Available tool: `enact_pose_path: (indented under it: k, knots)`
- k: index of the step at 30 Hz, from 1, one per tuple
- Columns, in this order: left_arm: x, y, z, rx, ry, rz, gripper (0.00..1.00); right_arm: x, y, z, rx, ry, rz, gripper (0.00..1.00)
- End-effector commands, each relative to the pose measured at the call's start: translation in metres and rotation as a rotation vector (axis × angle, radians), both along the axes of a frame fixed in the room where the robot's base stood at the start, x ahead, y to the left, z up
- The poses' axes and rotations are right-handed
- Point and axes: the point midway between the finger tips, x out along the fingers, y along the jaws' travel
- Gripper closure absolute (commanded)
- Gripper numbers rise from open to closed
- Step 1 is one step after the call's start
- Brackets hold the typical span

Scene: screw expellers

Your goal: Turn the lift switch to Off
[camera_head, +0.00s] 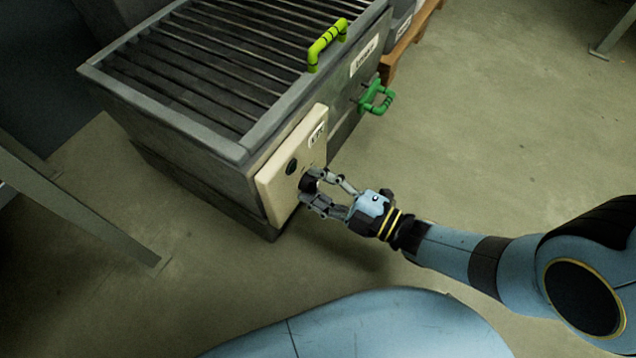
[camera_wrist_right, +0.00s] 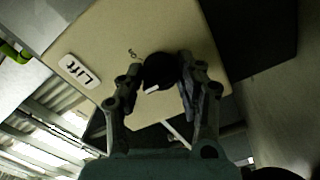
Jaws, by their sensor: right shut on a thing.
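The lift switch is a black round knob on a beige panel (camera_head: 275,187) on the side of a grey grated hopper. In the right wrist view the knob (camera_wrist_right: 161,68) has a white mark and sits on the beige panel beside a white "Lift" label (camera_wrist_right: 79,71). My right gripper (camera_head: 314,190) is at the panel, shut on the knob, with one finger on each side of it; it also shows in the right wrist view (camera_wrist_right: 168,90). Small dark lettering is on the panel by the knob, too small to read surely. My left gripper is not in view.
The grey hopper (camera_head: 158,119) has a barred top. A yellow-green handle (camera_head: 327,44) stands on its rim, and a green handle (camera_head: 377,97) sticks out of its side. A wooden pallet (camera_head: 408,42) lies behind.

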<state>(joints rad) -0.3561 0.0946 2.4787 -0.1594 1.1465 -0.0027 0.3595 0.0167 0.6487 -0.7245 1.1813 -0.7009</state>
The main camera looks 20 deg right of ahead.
Motion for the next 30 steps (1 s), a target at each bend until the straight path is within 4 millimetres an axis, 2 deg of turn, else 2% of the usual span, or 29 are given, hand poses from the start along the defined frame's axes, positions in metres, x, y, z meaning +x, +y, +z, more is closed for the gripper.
enact_pose_path:
  k: [14,15,20,30]
  knots:
    - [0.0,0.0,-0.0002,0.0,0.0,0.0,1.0,-0.0025,0.0005,-0.0019,-0.015,-0.005,0.002,0.95]
    - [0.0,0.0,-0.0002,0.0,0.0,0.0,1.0,-0.0025,0.0005,-0.0019,-0.015,-0.005,0.002,0.62]
    - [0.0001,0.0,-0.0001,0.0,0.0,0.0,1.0,-0.0018,0.0004,-0.0014,-0.014,-0.006,0.001,0.41]
    - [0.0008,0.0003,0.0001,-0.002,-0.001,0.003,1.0,-0.0041,-0.0025,-0.0011,-0.014,-0.007,0.001,0.4]
